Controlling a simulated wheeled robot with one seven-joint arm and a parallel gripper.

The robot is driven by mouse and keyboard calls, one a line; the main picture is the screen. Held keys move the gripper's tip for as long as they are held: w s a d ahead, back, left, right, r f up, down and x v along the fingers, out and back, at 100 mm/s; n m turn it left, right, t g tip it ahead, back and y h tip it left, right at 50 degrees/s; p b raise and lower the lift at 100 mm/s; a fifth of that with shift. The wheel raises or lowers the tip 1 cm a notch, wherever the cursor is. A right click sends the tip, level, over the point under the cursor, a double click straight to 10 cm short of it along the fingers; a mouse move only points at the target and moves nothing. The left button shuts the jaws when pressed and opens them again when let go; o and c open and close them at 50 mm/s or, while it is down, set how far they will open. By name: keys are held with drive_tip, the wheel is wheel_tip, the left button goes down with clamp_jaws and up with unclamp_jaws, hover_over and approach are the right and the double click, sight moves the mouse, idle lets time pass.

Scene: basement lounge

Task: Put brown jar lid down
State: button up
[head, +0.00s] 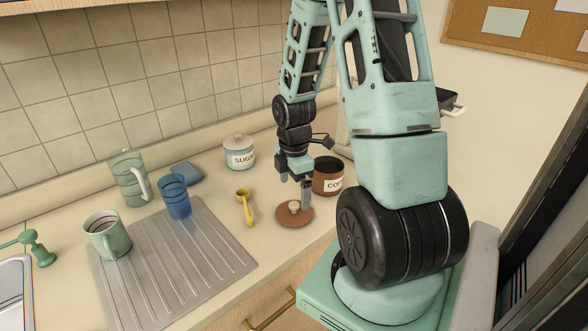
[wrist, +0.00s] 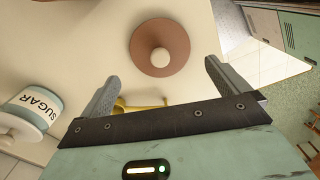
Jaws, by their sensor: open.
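The brown jar lid (head: 296,214), a round disc with a pale knob, lies flat on the cream counter near its front edge. It also shows in the wrist view (wrist: 160,48), beyond the fingertips. My gripper (head: 295,190) is just above the lid, with its fingers apart and nothing between them. The fingers also show in the wrist view (wrist: 160,80), spread wide. The brown jar (head: 328,176), with part of a label showing, stands open on the counter behind and right of the lid, partly hidden by my arm.
A sugar jar (head: 239,152) with its lid on stands behind. A yellow scoop (head: 245,206) lies left of the brown lid. A ridged drainboard (head: 170,262), a blue cup (head: 175,197), a green mug (head: 107,235) and a pitcher (head: 130,178) are farther left.

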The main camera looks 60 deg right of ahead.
sight(294, 204)
wheel_tip(294, 204, up, 6)
drive_tip(key=w+a+r+m, duration=0.2)
drive_tip(key=a+r, duration=0.1)
drive_tip(key=a, duration=1.6)
drive_tip(key=s+a+r+m, duration=0.2)
drive_tip(key=s+a+r, duration=0.1)
drive_tip(key=s+a, duration=1)
drive_tip(key=a, duration=0.5)
drive_tip(key=shift+s+m+y, duration=0.2)
drive_tip(key=shift+m+y, duration=0.1)
drive_tip(key=shift+r, duration=0.2)
